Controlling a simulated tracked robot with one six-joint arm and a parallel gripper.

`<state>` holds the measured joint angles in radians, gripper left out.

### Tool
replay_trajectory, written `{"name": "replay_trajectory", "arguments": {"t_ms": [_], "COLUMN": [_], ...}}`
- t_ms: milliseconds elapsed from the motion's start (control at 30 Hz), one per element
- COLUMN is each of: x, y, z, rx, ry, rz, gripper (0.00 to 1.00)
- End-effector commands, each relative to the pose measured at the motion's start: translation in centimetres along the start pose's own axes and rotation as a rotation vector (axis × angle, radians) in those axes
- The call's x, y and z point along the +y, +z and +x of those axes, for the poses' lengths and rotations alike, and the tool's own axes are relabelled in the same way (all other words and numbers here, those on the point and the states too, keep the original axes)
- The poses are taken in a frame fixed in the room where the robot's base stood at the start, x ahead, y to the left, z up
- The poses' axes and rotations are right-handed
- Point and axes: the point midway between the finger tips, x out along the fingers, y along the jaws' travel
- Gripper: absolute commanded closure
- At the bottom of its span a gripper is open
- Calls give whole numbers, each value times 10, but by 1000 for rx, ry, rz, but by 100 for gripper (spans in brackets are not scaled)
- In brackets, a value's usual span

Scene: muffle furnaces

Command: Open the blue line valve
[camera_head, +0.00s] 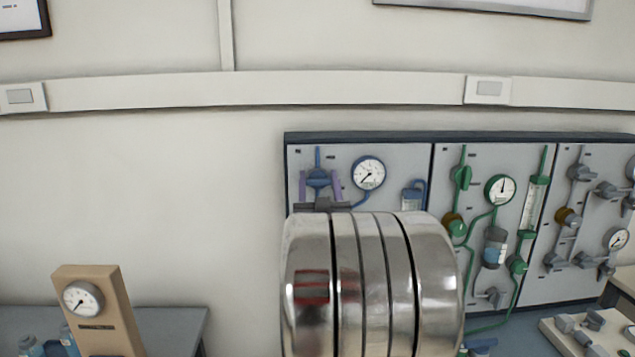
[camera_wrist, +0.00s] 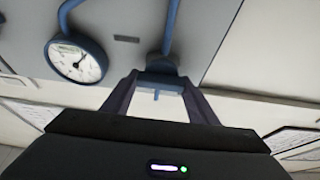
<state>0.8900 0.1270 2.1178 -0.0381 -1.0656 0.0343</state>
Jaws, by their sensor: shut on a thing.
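The blue line valve (camera_head: 318,178) is on the left panel, on a vertical blue pipe beside a round gauge. In the wrist view, its blue handle (camera_wrist: 160,68) is at the centre right, below the pipe. My gripper (camera_head: 319,186) is in front of the valve, with one purple-grey finger on each side of it. In the wrist view, my gripper (camera_wrist: 159,82) is shut on the blue handle, its fingertips against the two sides. The lower part of the blue line is hidden behind my shiny arm in the head view.
A blue-rimmed gauge (camera_head: 368,173) is close to the right of the valve. Green piping (camera_head: 461,178) and grey valves (camera_head: 581,173) fill the panels further right. A tan gauge stand (camera_head: 98,310) is at the lower left. The wall left of the panel is clear.

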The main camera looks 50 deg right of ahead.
Motion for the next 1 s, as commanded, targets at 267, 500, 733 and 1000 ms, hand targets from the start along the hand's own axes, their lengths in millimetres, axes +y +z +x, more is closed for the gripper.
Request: {"name": "replay_trajectory", "arguments": {"t_ms": [267,500,733,1000], "x": [0,0,2,3], "y": [0,0,-1,0], "z": [3,3,3,3], "rx": [2,3,4,3], "ry": [12,57,129,226], "rz": [39,150,322,559], "gripper": [69,69,69,69]}}
